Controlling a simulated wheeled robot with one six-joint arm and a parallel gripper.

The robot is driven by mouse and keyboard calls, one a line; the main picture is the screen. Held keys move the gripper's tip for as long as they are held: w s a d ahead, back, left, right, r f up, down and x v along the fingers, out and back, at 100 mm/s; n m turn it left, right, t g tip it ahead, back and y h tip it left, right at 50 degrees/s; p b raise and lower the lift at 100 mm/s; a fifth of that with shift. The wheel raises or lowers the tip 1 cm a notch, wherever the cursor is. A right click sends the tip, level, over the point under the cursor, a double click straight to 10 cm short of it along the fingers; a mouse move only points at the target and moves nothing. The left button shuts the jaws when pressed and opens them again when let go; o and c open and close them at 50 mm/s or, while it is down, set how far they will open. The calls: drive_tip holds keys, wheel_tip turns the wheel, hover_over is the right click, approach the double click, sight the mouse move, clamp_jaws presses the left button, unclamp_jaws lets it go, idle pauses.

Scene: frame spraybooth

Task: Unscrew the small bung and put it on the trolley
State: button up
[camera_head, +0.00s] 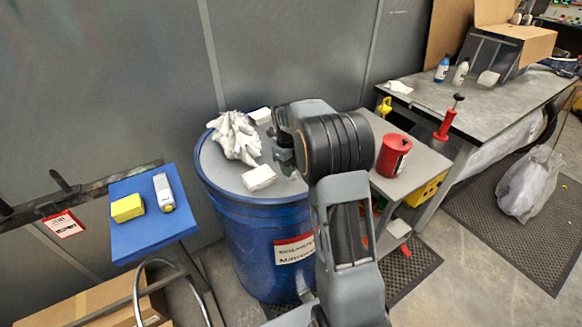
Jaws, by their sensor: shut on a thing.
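My gripper (285,160) points down at the right part of the grey top of a blue drum (240,215). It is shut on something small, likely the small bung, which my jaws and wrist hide. I cannot tell whether the bung is still seated in the drum or lifted clear. A grey-topped stand, likely the trolley (415,170), is right of the drum, partly behind my arm. A red can (393,155) stands on it.
White gloves (236,137), a white box (258,178) and another pale block (260,116) lie on the drum top. A blue tray (145,238) at left holds a yellow block (127,207) and a white device (163,191). A workbench (455,105) stands at right.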

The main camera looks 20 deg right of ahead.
sight(293, 170)
drive_tip(key=shift+r, duration=0.25)
drive_tip(key=shift+r+p, duration=1.6)
drive_tip(key=shift+r, duration=0.3)
